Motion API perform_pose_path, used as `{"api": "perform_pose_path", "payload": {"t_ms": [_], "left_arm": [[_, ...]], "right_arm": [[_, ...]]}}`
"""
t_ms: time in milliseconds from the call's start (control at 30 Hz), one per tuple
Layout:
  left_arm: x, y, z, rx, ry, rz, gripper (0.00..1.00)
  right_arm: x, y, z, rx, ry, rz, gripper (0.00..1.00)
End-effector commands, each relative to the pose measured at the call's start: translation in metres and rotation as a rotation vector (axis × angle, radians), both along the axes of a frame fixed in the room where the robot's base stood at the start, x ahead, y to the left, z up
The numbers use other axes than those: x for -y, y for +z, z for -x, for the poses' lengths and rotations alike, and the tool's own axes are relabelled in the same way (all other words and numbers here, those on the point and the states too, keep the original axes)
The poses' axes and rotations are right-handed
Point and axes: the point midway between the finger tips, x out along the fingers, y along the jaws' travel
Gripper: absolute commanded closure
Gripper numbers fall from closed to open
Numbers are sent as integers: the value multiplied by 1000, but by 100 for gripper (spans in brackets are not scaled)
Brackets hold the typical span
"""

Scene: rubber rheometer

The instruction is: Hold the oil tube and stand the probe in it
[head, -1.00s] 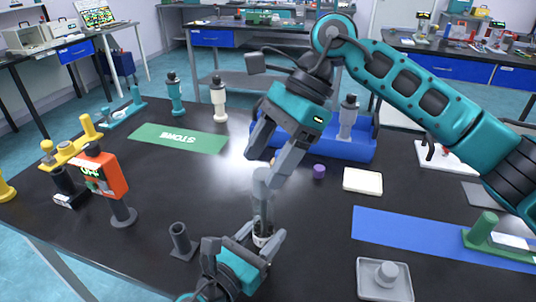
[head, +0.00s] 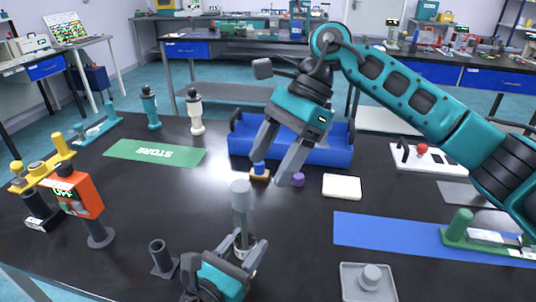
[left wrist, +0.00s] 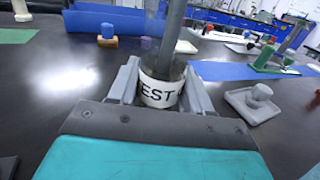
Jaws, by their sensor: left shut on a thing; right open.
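The oil tube (head: 246,251) is a short cup with a white band. Its lettering, partly reading "EST", shows in the left wrist view (left wrist: 160,91). My left gripper (head: 247,259) is shut on it near the table's front; its fingers flank the tube in the left wrist view. The probe (head: 241,207), a grey rod with a thicker upper part, stands about upright with its lower end inside the tube. It also shows in the left wrist view (left wrist: 172,32). My right gripper (head: 277,166) is open and empty, above and right of the probe's top, apart from it.
A blue tray (head: 240,146) lies behind my right gripper. A small blue-knobbed block (head: 259,172), a purple cap (head: 298,180) and a white pad (head: 342,187) lie nearby. An orange meter (head: 77,195) and an empty grey holder (head: 160,260) stand left; a grey dish (head: 368,284) lies right.

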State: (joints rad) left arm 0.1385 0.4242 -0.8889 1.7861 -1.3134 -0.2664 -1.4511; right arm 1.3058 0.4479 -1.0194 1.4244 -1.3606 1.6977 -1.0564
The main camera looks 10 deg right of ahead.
Motion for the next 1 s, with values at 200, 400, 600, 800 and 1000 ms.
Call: {"api": "perform_pose_path", "payload": {"t_ms": [200, 400, 600, 800, 1000], "left_arm": [[0, 0, 0, -1, 0, -1, 46], [0, 0, 0, -1, 0, -1, 27], [0, 0, 0, 0, 0, 0, 21], [-4, -1, 5, -2, 1, -1, 21], [-23, -2, 31, -5, 0, -2, 21]], "right_arm": [[0, 0, 0, 0, 0, 0, 32], [0, 0, 0, 0, 1, 0, 32], [0, 0, 0, 0, 0, 0, 32], [0, 0, 0, 0, 0, 0, 32], [0, 0, 0, 0, 0, 0, 32]]}}
